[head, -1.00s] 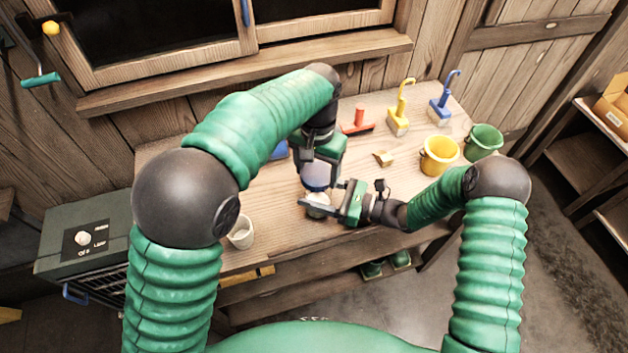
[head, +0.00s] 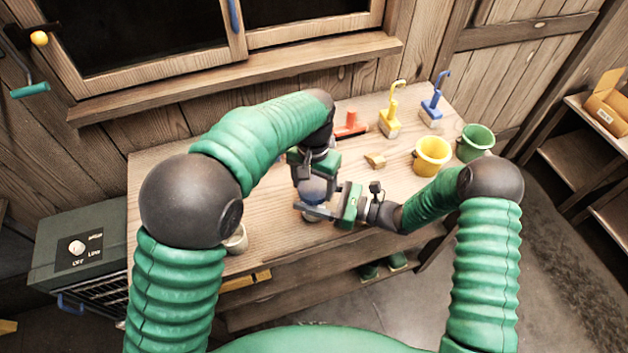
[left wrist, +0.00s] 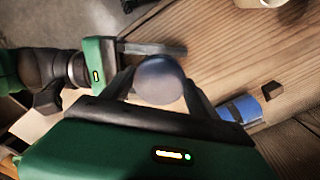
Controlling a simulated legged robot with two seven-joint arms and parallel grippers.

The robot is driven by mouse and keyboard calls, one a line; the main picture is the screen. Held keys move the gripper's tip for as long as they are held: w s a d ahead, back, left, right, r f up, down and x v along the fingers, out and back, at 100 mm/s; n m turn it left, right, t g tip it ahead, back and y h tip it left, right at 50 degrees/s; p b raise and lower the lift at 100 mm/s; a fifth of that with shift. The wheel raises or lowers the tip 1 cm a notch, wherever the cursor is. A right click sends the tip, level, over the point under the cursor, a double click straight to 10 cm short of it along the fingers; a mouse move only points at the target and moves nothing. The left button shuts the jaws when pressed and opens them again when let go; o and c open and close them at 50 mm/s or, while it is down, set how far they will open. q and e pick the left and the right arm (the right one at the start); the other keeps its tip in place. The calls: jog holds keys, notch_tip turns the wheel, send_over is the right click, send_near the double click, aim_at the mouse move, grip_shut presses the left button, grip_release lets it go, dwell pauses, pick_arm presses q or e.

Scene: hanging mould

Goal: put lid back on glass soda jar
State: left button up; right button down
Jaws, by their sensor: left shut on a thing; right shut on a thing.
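My left gripper (head: 312,184) is shut on the round blue lid (head: 313,192). In the left wrist view the lid (left wrist: 160,80) sits between its two fingers (left wrist: 160,92). My right gripper (head: 322,208) is shut on the glass jar (head: 309,218), which stands on the workbench near its front edge. Only a little of the jar shows below the right fingers. The lid is right over the jar; I cannot tell whether they touch. In the left wrist view the right gripper (left wrist: 155,48) lies beside the lid, and the jar is hidden.
A pale cup (head: 236,240) stands at the bench's front left. A blue object (left wrist: 240,108) lies behind the lid.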

pick_arm(q)
jog(key=shift+a+f, duration=0.15)
jog(key=shift+f, duration=0.55)
dwell(0.4)
jog(key=shift+s+f, duration=0.1)
jog(key=shift+f, duration=0.15)
jog(key=c, duration=0.6)
jog(key=shift+f, duration=0.1)
jog(key=shift+c, duration=0.2)
jog(key=shift+a+r, duration=0.1)
jog(key=shift+r, duration=0.45)
jog(key=shift+a+f, duration=0.1)
jog(key=shift+f, duration=0.45)
dwell(0.3)
jog(key=shift+f, duration=0.25)
grip_shut()
jog(key=shift+w+d+r, duration=0.25)
jog(key=shift+r, duration=0.3)
dwell(0.7)
